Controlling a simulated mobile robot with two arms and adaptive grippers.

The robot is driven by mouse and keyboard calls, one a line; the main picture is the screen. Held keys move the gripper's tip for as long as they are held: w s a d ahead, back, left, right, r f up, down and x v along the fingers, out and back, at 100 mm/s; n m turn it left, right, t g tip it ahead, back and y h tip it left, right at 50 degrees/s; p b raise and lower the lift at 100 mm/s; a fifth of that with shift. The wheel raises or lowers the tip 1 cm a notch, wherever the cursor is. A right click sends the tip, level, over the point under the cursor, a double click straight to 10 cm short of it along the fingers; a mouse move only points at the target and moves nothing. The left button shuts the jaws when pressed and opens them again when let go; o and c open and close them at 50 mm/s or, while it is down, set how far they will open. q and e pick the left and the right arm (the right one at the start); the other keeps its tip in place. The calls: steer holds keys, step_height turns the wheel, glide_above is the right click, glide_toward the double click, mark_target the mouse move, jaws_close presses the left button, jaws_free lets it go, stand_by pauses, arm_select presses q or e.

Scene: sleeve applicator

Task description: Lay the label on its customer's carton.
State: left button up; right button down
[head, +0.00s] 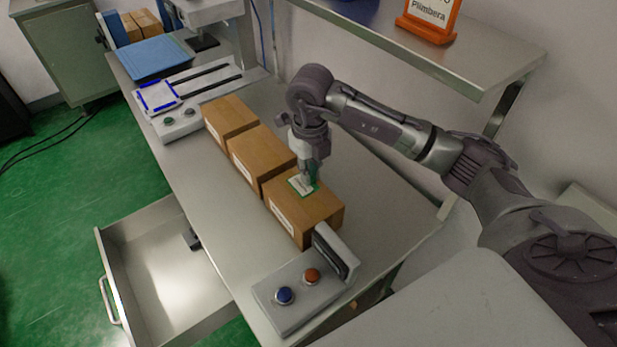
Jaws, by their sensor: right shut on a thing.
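Three brown cartons stand in a row on the metal table: a far one (229,120), a middle one (260,158) and a near one (312,214). Each has a white strip on its left-facing side; its print is too small to read. My right gripper (307,186) points down over the near carton's top, shut on a small white label with a green edge (297,187). The label is at the carton's top face; I cannot tell whether it touches. The fingertips partly hide the label. My left gripper is not in view.
A panel with blue and orange buttons (287,303) stands in front of the near carton. A device with blue-edged plate (160,97) is beyond the far carton. An open drawer (150,262) juts out left. A shelf (420,45) overhangs the back; an orange-framed sign (428,21) stands on it.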

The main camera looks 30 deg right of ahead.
steer(key=shift+w+d+f, duration=0.15)
steer(key=shift+w+f, duration=0.3)
steer(key=shift+w, duration=0.05)
step_height(320, 180, down, 3)
steer(key=shift+f+p, duration=0.15)
steer(key=shift+p, duration=0.55)
steer(key=shift+f, duration=0.2)
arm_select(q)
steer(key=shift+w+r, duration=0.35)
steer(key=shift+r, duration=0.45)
arm_select(e)
steer(key=shift+f, duration=0.1)
steer(key=shift+f, duration=0.15)
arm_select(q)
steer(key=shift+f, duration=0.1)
arm_select(e)
steer(key=c, duration=1.2)
jaws_free()
